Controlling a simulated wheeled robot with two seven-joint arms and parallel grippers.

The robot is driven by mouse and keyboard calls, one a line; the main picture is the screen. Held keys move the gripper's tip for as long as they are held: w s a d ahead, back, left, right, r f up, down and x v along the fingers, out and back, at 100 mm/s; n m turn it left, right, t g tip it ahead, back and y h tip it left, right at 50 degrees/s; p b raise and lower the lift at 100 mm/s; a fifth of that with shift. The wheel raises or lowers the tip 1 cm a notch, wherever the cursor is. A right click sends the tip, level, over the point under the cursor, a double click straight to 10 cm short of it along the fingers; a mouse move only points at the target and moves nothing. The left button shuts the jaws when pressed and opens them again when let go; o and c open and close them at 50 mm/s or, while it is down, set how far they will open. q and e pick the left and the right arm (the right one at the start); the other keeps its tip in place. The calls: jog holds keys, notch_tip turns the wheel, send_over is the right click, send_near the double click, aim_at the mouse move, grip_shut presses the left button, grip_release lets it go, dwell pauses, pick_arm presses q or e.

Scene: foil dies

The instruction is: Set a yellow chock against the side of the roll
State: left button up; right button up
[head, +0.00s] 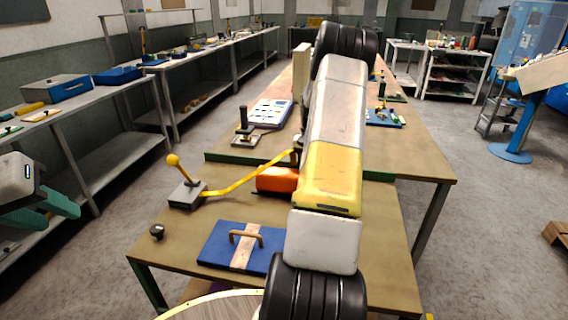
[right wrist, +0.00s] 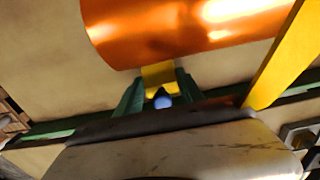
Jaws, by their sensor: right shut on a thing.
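The orange roll (head: 275,180) lies on the near table, partly hidden behind my right arm. It shows large and shiny along the top of the right wrist view (right wrist: 180,25). A yellow chock (right wrist: 158,73) is between the green fingers of my right gripper (right wrist: 160,85), which is shut on it. The chock's far end is right at the roll's lower edge in that view; I cannot tell whether they touch. My right gripper is hidden by the arm in the head view. My left gripper (head: 58,213) is at the left edge, empty, its green fingers apart.
A blue board with a handle (head: 215,240) and a black knob (head: 157,232) lie nearer.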

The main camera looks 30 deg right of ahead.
jog(key=shift+f, duration=0.1)
jog(key=o, duration=1.4)
notch_tip(320, 180, up, 12)
jog(key=s+a+r+n+t, duration=0.1)
jog(key=a+r+n, duration=0.1)
jog(key=a+r, duration=0.65)
jog(key=s+a+r+n+t+y, duration=0.15)
jog(key=s+a+r, duration=0.25)
jog(key=s+a, duration=0.4)
jog(key=s+a+r+n+t+h, duration=0.15)
jog(key=s+a+r+n, duration=0.35)
jog(key=a, duration=0.6)
jog(key=s+a+f, duration=0.1)
jog(key=s+a, duration=0.1)
jog(key=s, duration=0.1)
jog(key=s+a+t+y, duration=0.1)
jog(key=s+a, duration=0.1)
jog(key=s, duration=0.2)
jog(key=s+a+f+t+y, duration=0.1)
jog(key=s+a, duration=0.1)
jog(key=s, duration=0.1)
jog(key=shift+s+a+f, duration=0.3)
